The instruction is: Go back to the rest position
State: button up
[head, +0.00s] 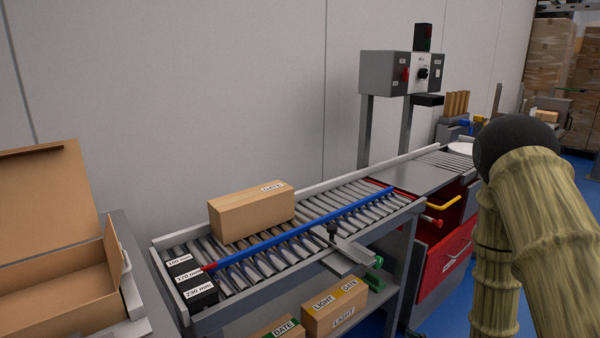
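My arm shows at the right of the head view, with a bamboo-like surface and a dark rounded joint at its top. My gripper is outside the picture, so its fingers and anything in them are hidden. A closed brown carton labelled DATE sits on the roller conveyor (375,205), behind a long blue bar (300,230) that runs along the rollers. This carton (250,213) stands apart from my arm.
An open cardboard box (60,270) stands at the left. Labelled cartons (334,308) sit on the shelf below the conveyor. A grey control stand (385,72) rises behind. Red drawers (446,262) are close to my arm on its left.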

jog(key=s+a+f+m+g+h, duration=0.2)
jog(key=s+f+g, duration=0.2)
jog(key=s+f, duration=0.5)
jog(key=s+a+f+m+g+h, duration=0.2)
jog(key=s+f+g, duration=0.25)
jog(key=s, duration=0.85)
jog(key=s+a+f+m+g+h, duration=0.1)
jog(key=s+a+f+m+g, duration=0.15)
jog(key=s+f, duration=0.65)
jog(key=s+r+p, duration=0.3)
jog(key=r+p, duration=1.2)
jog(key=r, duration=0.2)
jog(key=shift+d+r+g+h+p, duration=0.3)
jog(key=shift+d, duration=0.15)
